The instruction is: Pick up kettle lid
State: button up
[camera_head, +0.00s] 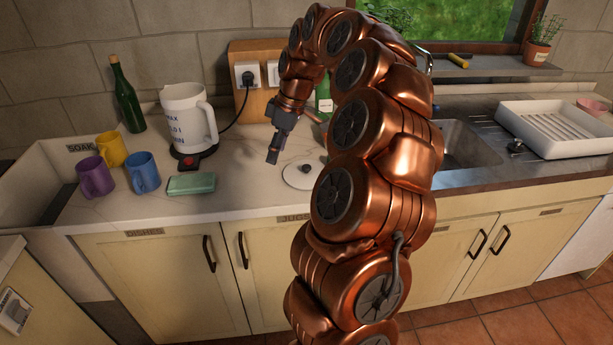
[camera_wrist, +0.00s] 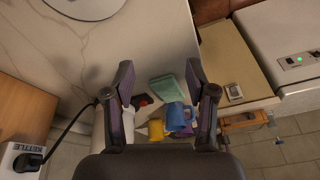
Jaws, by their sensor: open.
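The kettle lid (camera_head: 303,174) is a flat white disc with a dark knob. It lies on the pale counter, partly behind my arm in the head view. In the wrist view part of the lid (camera_wrist: 88,8) shows at the top left edge, outside the jaws. My gripper (camera_head: 272,158) is above the counter, just left of the lid, pointing down. In the wrist view its two fingers (camera_wrist: 160,85) are spread apart with nothing held between them. The white kettle (camera_head: 188,122) stands without a lid at the back of the counter, on a dark base with a red switch.
A green sponge (camera_head: 191,184), blue mug (camera_head: 143,172), purple mug (camera_head: 95,177) and yellow mug (camera_head: 111,149) stand left on the counter. A green bottle (camera_head: 126,98) is behind them. A white drying rack (camera_head: 556,127) is right of the sink (camera_head: 466,146).

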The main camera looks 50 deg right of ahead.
send_near(307, 166)
jog(key=a+f, duration=0.1)
jog(key=f, duration=0.1)
jog(key=shift+t+h, duration=0.3)
jog(key=shift+h, duration=0.1)
jog(key=shift+p+x, duration=1.2)
jog(key=shift+x, duration=2.6)
jog(key=shift+c, duration=0.3)
jog(key=shift+s, duration=0.1)
grip_shut()
